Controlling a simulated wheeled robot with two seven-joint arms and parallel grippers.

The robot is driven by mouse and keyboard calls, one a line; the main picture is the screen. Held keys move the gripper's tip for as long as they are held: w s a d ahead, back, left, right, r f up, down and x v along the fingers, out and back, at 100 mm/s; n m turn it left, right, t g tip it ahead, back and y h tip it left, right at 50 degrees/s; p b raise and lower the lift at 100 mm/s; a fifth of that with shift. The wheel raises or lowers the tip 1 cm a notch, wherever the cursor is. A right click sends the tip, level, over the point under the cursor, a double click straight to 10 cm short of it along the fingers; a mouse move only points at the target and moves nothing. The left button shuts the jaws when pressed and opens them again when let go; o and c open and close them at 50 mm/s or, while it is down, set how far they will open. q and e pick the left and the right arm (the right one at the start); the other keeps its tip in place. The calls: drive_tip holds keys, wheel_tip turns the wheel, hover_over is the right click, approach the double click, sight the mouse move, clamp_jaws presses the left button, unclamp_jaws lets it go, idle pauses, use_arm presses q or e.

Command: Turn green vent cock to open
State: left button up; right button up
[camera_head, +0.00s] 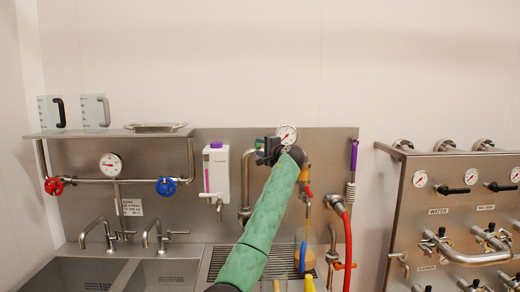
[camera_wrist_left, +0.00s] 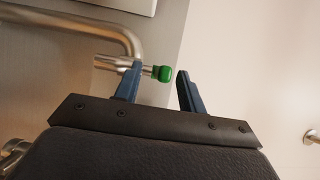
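The green vent cock (camera_wrist_left: 162,73) shows in the left wrist view as a rounded green knob on the end of a short metal stem from a bent steel pipe (camera_wrist_left: 105,28). My left gripper (camera_wrist_left: 160,70) is open, with its two blue fingers on either side of the green knob. The left finger overlaps the stem in the picture; I cannot tell whether it touches. In the head view my left gripper (camera_head: 268,150) is up at the steel back panel, just below a round gauge (camera_head: 287,134). My right gripper is not in view.
A white dispenser (camera_head: 216,174) hangs left of my arm. A purple-handled brush (camera_head: 353,165) and a red hose (camera_head: 347,235) are to the right. Red (camera_head: 54,186) and blue (camera_head: 166,187) valve wheels sit under the shelf (camera_head: 100,134). A steel valve cabinet (camera_head: 405,200) stands at far right.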

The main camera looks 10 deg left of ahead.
use_arm(q)
drive_tip(key=s+d, duration=0.2)
drive_tip(key=s, duration=0.6)
drive_tip(key=shift+s+b, duration=0.35)
drive_tip(key=shift+d, duration=0.1)
